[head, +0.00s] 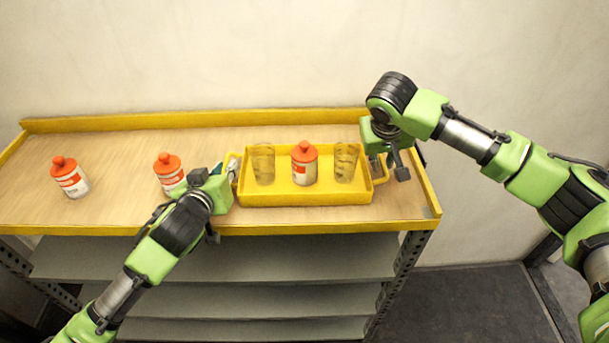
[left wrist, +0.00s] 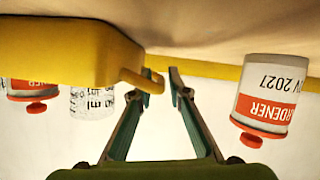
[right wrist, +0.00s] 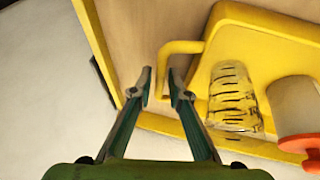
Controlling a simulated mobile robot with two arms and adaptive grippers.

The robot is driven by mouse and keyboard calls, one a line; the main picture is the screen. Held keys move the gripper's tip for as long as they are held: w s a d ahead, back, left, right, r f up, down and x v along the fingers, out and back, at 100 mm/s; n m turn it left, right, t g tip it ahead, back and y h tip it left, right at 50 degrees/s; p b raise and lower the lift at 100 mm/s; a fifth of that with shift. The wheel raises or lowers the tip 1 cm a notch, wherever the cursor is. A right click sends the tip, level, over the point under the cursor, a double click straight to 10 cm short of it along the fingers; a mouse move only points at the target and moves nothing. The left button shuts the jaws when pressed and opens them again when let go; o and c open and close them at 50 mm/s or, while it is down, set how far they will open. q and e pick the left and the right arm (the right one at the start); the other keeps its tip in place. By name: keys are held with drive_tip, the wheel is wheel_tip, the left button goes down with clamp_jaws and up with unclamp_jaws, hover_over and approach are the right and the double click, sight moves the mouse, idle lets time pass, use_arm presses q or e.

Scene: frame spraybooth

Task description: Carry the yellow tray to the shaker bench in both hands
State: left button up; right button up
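The yellow tray (head: 305,199) sits on the wooden bench top, with a white bottle with an orange cap (head: 304,166) between two clear measuring cups (head: 263,165) (head: 345,163) in it. My left gripper (head: 234,168) is at the tray's left handle (left wrist: 142,80). In the left wrist view the left fingers (left wrist: 161,72) are apart, with the handle's end between them. My right gripper (head: 377,166) is at the tray's right handle (head: 383,172). In the right wrist view the right fingers (right wrist: 159,72) are open, with the handle bar (right wrist: 163,60) between their tips.
The bench (head: 120,208) has a yellow raised edge and grey shelves (head: 250,257) below. Two more orange-capped bottles (head: 70,178) (head: 170,172) stand left of the tray, one close to my left gripper. A wall (head: 220,60) rises behind. Dark floor (head: 460,305) lies to the right.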

use_arm(q)
drive_tip(key=shift+w+f, duration=0.15)
drive_tip(key=shift+w, duration=0.3)
use_arm(e)
drive_tip(key=shift+w+f, duration=0.15)
drive_tip(key=shift+f, duration=0.3)
use_arm(q)
clamp_jaws()
use_arm(e)
clamp_jaws()
use_arm(q)
drive_tip(key=shift+r, duration=0.2)
use_arm(e)
drive_tip(key=shift+r, duration=0.2)
